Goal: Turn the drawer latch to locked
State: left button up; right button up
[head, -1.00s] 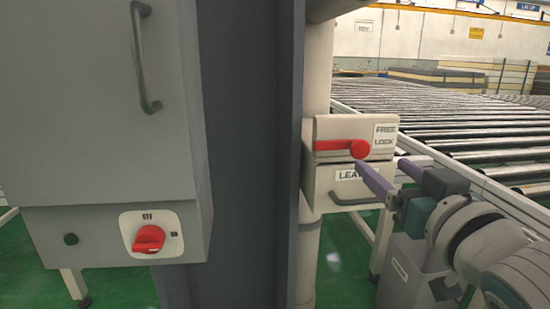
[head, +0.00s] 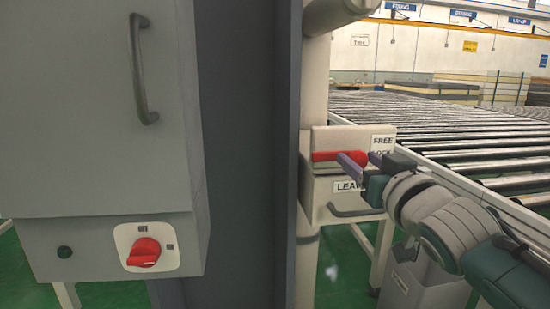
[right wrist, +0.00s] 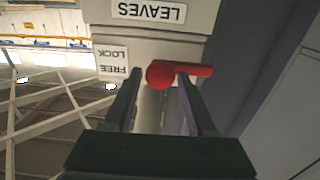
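The red drawer latch (head: 326,156) is on the front of a cream box, its lever lying about level and pointing left from a round hub. In the right wrist view the hub (right wrist: 160,75) shows between the fingers, with the lever to the right. A FREE label (head: 383,141) is right of the latch, with a LOCK label below it, partly covered by a finger. My right gripper (head: 357,158) is open, its fingers spread around the hub; one finger overlaps the lever. Contact cannot be told. My left gripper is not in view.
A drawer labelled LEAVES (head: 348,186) with a grey handle is below the latch. A dark upright post (head: 245,150) and a grey cabinet (head: 90,110) with a red rotary switch (head: 144,252) stand left. A roller conveyor (head: 450,130) extends behind to the right.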

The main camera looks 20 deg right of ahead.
grip_shut()
dwell(1.1)
